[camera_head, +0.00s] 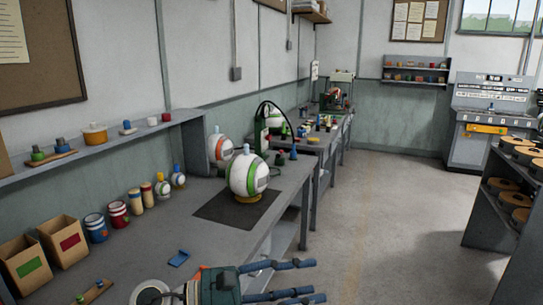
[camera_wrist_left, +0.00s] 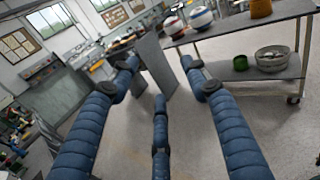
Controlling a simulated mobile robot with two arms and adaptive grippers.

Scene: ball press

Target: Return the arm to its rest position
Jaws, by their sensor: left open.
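My left gripper (camera_head: 312,280) comes in at the bottom of the head view, beside the near right edge of the workbench (camera_head: 150,225). Its blue segmented fingers point right, over the floor side of the bench. In the left wrist view its fingers (camera_wrist_left: 160,76) are spread apart, with nothing between them but floor and furniture beyond. The gripper is open and empty. A white ball with green and orange bands (camera_head: 248,176) sits on a dark mat (camera_head: 222,212) on the bench, well beyond the gripper. My right gripper is not in view.
Cardboard boxes (camera_head: 65,240), tins (camera_head: 118,213) and small balls line the back of the bench. A blue piece (camera_head: 179,258) and a white ring (camera_head: 149,292) lie near my arm. A rack of discs (camera_head: 510,190) stands at right. The floor (camera_head: 390,230) between is clear.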

